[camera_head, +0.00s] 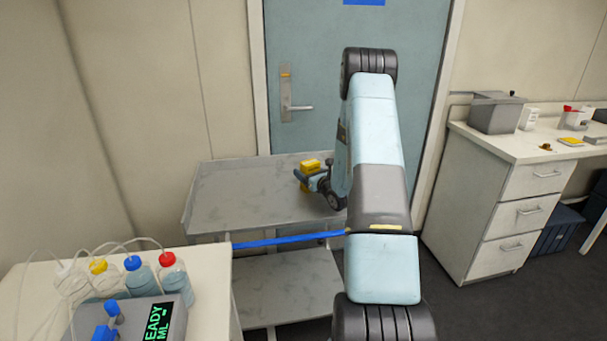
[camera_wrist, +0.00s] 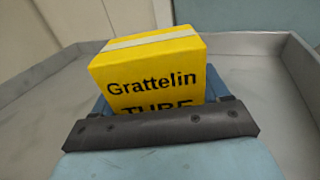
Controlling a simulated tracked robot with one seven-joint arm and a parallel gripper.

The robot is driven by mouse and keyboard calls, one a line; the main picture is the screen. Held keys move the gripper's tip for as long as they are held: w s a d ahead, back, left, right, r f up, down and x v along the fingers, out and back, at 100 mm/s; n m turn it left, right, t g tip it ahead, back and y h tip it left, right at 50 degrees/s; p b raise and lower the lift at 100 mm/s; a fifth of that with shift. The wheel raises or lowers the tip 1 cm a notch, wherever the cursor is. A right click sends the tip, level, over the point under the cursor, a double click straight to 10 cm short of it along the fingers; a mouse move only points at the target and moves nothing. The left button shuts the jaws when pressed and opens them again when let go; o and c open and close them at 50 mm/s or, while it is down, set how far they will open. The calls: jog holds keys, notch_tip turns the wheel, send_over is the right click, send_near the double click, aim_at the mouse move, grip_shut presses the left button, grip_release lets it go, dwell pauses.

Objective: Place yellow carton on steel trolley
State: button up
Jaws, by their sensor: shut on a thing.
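The yellow carton (camera_head: 311,165) is held in my gripper (camera_head: 309,180) over the top shelf of the steel trolley (camera_head: 245,190). In the wrist view the carton (camera_wrist: 150,72) is upright, with dark lettering "Grattelin" and a pale strip along its top. My gripper (camera_wrist: 165,122) is shut on it, and its dark bar hides the carton's lower part. The trolley's raised rim (camera_wrist: 300,62) shows behind and to the right of the carton. I cannot tell whether the carton's base touches the shelf.
The trolley's top is otherwise bare, with a blue bar (camera_head: 288,240) along its front. A bench with capped bottles (camera_head: 172,280) stands front left. A white drawer counter (camera_head: 510,180) with a grey box (camera_head: 497,114) stands at right. A closed door (camera_head: 310,70) is behind the trolley.

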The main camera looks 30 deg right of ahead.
jog(key=shift+f, duration=0.1)
jog(key=o, duration=1.1)
